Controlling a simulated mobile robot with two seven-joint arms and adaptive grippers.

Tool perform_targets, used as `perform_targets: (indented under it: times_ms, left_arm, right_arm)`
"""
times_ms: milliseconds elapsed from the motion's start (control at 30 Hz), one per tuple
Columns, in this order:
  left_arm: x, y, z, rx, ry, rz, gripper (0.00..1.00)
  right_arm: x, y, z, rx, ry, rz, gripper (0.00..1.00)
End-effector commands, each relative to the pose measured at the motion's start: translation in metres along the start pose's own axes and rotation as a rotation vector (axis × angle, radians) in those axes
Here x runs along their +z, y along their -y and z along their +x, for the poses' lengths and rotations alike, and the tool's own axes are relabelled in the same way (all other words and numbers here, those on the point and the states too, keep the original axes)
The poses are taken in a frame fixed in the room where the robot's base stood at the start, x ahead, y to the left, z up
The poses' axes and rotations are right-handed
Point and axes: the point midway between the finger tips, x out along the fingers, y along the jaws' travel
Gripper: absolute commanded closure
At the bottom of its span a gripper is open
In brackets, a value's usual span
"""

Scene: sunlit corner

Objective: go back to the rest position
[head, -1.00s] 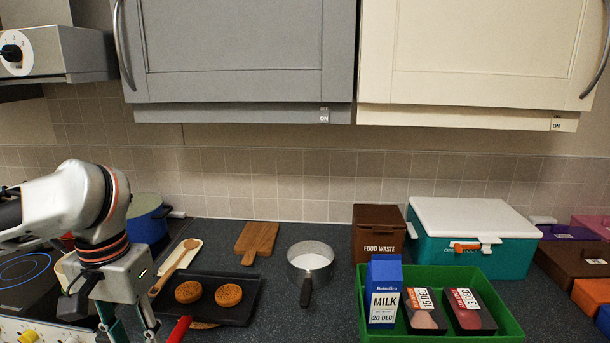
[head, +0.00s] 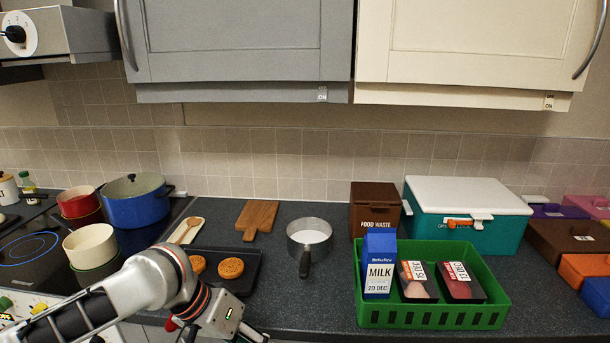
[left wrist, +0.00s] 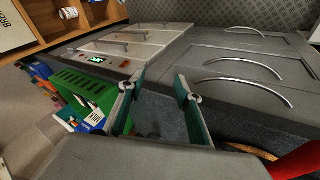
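My left gripper comes in from the lower left of the head view, with its fingers mostly cut off by the bottom edge. In the left wrist view its two teal fingers (left wrist: 157,88) are spread apart with nothing between them, so it is open and empty. In the head view its arm hangs in front of the counter (head: 330,290) and hides part of a black pan (head: 247,270) that holds two brown patties (head: 231,268). My right gripper is not in view.
A green crate (head: 430,316) holds a milk carton (head: 379,270) and two packs. A saucepan (head: 306,241), a blue pot (head: 136,203), a brown food-waste box (head: 375,212) and a teal cool box (head: 470,235) stand around.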

Motion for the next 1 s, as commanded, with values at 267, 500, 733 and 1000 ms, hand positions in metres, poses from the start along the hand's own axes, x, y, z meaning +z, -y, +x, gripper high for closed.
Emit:
perform_targets:
  times_ms: [267, 500, 733, 1000]
  left_arm:
    - [-0.011, -0.015, 0.07, 0.15, -0.24, 0.022, 0.66]
    - [-0.002, 0.015, 0.112, 0.124, -0.462, 0.018, 0.66]
    - [0.045, 0.074, 0.142, -0.041, -0.616, 0.029, 0.66]
    - [0.156, 0.15, 0.161, -0.343, -0.645, 0.118, 0.66]
  right_arm:
    - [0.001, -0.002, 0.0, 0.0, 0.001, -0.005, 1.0]
    - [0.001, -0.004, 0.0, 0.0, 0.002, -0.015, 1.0]
    - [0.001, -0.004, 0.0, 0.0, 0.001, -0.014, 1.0]
    - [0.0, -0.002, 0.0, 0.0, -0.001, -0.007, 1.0]
